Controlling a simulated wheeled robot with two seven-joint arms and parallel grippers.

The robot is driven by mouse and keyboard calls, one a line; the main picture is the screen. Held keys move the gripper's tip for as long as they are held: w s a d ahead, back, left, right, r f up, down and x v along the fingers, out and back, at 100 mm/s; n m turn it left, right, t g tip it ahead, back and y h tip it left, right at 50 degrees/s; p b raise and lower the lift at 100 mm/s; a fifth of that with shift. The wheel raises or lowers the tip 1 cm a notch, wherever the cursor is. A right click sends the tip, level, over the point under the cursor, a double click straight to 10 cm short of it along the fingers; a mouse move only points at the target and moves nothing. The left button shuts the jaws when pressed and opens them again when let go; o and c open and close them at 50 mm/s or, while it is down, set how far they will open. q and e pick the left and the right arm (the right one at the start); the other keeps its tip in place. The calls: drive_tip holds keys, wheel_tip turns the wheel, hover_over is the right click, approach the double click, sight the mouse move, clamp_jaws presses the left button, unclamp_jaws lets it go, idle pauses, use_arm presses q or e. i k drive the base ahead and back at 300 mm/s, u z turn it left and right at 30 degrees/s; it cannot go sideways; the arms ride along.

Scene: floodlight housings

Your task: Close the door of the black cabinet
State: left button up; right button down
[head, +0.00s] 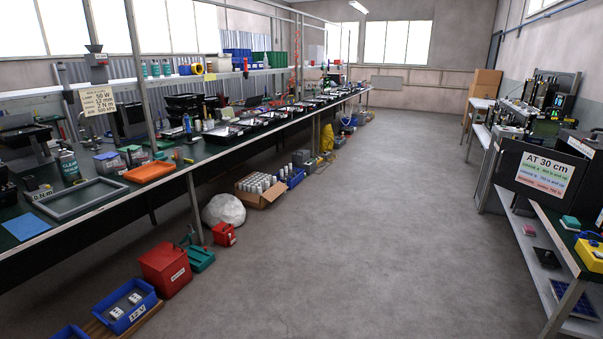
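A black box-like cabinet (507,163) stands at the right on a bench, with a white sign (545,173) reading "AT 30 cm" on the side facing me. I cannot make out a door on it or tell whether one is open. It is a good way off, across the grey floor. Neither of my grippers shows in the head view.
A long workbench (105,205) with floodlight housings, trays and bottles runs along the left. Under and before it are a red box (165,270), blue crate (125,305), white sack (223,210) and carton (262,190). The central floor (360,220) is clear. A low bench (550,225) borders the right.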

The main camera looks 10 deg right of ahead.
sight(552, 179)
drive_tip(key=z, duration=0.1)
drive_tip(key=i, duration=2.7)
drive_tip(key=z, duration=0.9)
drive_tip(key=i, duration=2.25)
drive_tip(key=z, duration=1.15)
drive_tip(key=i, duration=1)
drive_tip(key=z, duration=0.2)
